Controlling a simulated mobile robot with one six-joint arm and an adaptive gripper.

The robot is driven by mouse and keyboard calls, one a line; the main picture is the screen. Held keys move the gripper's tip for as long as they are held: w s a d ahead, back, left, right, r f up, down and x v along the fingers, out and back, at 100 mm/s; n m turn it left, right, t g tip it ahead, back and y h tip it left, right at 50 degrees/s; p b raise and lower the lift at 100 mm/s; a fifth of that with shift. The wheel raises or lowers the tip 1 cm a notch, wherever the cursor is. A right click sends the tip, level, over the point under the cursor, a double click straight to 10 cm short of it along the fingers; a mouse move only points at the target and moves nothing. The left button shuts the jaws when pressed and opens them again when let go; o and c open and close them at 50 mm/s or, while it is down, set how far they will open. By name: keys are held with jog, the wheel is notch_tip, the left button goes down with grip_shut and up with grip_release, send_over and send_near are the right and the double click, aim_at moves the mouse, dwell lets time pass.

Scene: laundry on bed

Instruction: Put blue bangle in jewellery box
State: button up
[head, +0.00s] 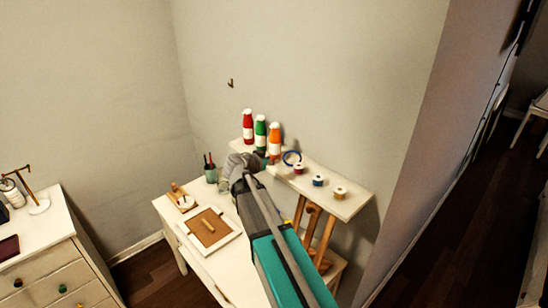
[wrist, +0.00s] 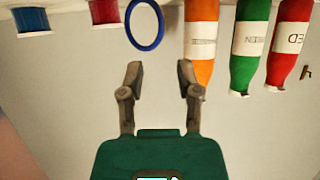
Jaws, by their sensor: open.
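The blue bangle (head: 285,160) is on the white wall shelf (head: 345,208), between the orange bottle and the red spool. In the wrist view the blue bangle (wrist: 147,48) shows as a ring at the top, just beyond my fingertips and slightly left of the middle. My gripper (wrist: 160,70) is open and empty, with clear space between its fingers. In the head view my gripper (head: 240,165) is at the left end of the shelf, partly hidden by my arm. I cannot identify the jewellery box for sure; a dark red flat object (head: 9,248) lies on the left dresser.
Red (head: 248,125), green (head: 260,133) and orange (head: 274,142) bottles stand close to the bangle. Several thread spools (head: 318,181) line the shelf's right part. The white desk (head: 210,265) below holds a framed board (head: 208,228) and a cup (head: 210,174).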

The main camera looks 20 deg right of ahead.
jog(key=shift+v, duration=1.05)
jog(key=s+a+f+n+g+y, duration=0.2)
jog(key=s+a+f+n+y, duration=0.1)
jog(key=s, duration=0.4)
jog(key=s+a+f+n+g+y, duration=0.2)
jog(key=s+a+f+n+y, duration=0.2)
jog(key=s+a, duration=0.3)
jog(key=s+a+f+n+g+y, duration=0.2)
jog(key=s+a+f+n+y, duration=0.2)
jog(key=s, duration=0.4)
jog(key=shift+a+f+n+g+y, duration=0.25)
jog(key=shift+a+n+g+y, duration=0.15)
jog(key=shift+a+n, duration=0.15)
